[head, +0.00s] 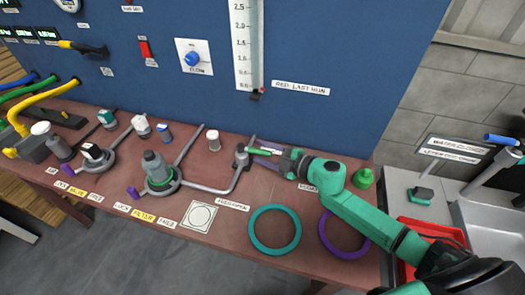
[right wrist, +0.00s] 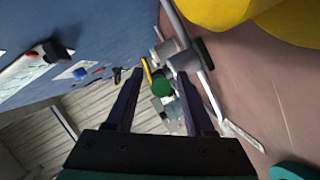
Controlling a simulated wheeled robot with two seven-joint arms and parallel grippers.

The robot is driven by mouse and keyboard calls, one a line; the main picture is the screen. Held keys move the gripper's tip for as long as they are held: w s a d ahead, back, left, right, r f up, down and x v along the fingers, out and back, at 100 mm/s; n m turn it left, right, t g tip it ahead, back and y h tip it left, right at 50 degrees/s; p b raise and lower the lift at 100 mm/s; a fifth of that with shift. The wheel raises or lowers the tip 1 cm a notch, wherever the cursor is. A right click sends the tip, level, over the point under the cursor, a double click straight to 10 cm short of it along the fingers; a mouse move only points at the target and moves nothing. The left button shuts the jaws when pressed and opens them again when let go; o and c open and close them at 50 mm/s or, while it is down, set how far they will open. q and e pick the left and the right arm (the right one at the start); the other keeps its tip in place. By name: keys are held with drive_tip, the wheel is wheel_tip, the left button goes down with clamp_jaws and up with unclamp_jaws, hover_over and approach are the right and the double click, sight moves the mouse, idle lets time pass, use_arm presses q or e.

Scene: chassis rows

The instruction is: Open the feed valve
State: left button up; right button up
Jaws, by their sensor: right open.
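The feed valve (head: 241,158) is a small grey body at the right end of a grey pipe on the red-brown bench, behind the FEED-OPEN label (head: 232,205). A short green bar (head: 258,151), seemingly its handle, points right from its top. My right gripper (head: 264,156) is open just right of the valve, its dark fingers reaching toward it at the bar's height. In the right wrist view, the fingers (right wrist: 157,80) are apart, with a round green piece (right wrist: 160,84) showing between them and grey metal (right wrist: 180,57) beyond. I cannot tell whether they touch the bar. My left gripper is out of view.
A green-based filter unit (head: 156,168) and other fittings stand left along the bench. A teal ring (head: 275,231) and a purple ring (head: 344,236) lie at the front right. The blue panel (head: 330,50) rises behind. A red tray (head: 430,236) and sink are right.

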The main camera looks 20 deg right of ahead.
drive_tip(key=shift+w+a+f, duration=0.1)
drive_tip(key=shift+w, duration=0.05)
clamp_jaws()
idle(1.4)
